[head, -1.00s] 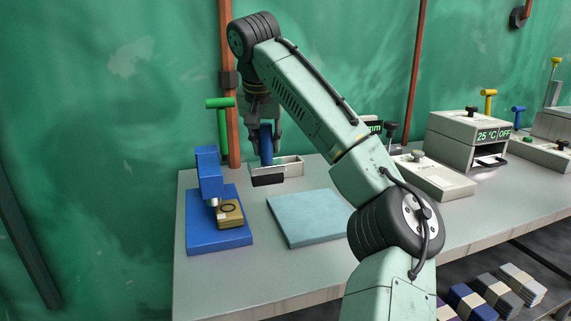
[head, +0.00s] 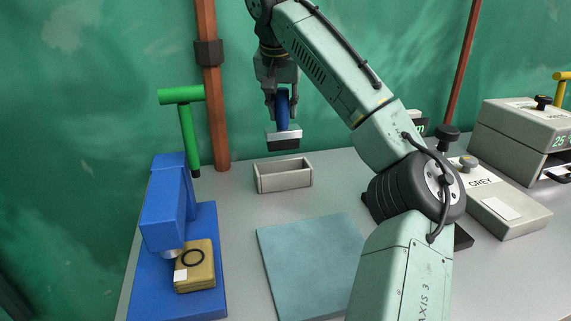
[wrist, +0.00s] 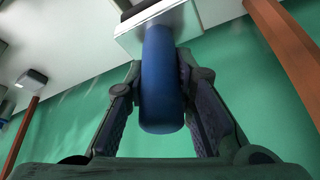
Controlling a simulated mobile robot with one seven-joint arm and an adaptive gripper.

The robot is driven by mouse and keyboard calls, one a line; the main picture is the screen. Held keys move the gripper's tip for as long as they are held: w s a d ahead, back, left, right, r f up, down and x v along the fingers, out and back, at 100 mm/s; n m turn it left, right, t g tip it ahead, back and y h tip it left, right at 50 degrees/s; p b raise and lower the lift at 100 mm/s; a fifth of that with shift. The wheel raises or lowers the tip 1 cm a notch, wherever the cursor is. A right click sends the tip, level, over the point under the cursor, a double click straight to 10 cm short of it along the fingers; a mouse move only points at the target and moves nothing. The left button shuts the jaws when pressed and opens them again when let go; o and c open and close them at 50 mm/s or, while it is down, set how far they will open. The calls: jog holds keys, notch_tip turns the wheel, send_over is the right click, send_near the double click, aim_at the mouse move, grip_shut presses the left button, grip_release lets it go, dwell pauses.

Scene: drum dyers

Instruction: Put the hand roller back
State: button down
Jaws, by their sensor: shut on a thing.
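The hand roller has a blue handle (head: 283,110) and a wide silver and black head (head: 284,139) at its lower end. My gripper (head: 282,101) is shut on the blue handle and holds the roller upright, head down. The blue handle (wrist: 161,80) also shows between the fingers in the wrist view, with part of the pale head beyond it. In the head view the roller head appears just above a small open pale tray (head: 284,178), with a gap between them. The tray looks empty.
A blue press (head: 168,205) with a green T-handle (head: 186,130) stands at the left, a tan block on its base. A flat teal pad (head: 310,255) lies in front of the tray. A grey box labelled GREY (head: 505,205) is at the right. A brown pipe (head: 211,85) runs behind.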

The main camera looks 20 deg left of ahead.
aim_at(284, 126)
notch_tip(284, 126, down, 5)
jog(key=shift+s+d+r, duration=0.1)
jog(key=shift+r, duration=0.1)
jog(key=shift+f+p, duration=0.3)
jog(key=shift+f, duration=1.95)
jog(key=c, duration=1.4)
grip_release()
jog(key=shift+o, duration=0.2)
jog(key=b+v, duration=0.1)
jog(key=v, duration=1.1)
jog(key=shift+r, duration=0.1)
